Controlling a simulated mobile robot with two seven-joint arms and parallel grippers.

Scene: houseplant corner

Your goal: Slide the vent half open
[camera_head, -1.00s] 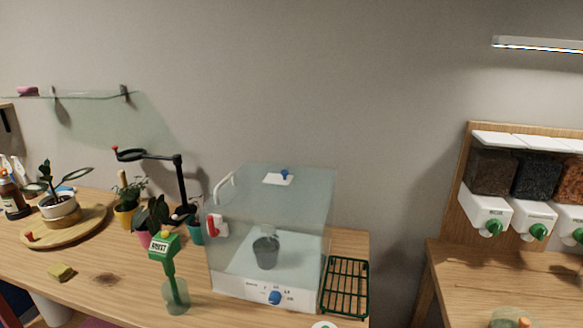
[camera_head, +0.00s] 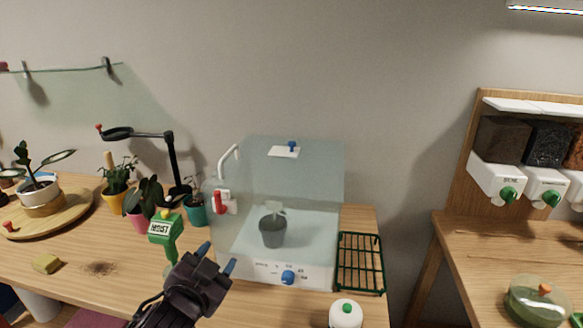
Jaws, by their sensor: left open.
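The clear propagator box (camera_head: 312,190) stands on the wooden bench with a grey potted seedling (camera_head: 272,230) inside. On its top is a small white vent plate (camera_head: 284,152) with a blue knob (camera_head: 292,145). How far the vent stands open is too small to tell. A blue dial (camera_head: 288,277) is on the white front base. My left gripper (camera_head: 216,258) is open and empty, low in front of the box's left front corner, well below the vent. My right gripper is not in view.
A green moisture meter (camera_head: 165,230) stands left of the box, partly behind my left gripper. A green wire rack (camera_head: 360,263) lies to the right, with a white round container (camera_head: 345,314) in front. Potted plants and a black lamp-like stand (camera_head: 172,160) are behind left.

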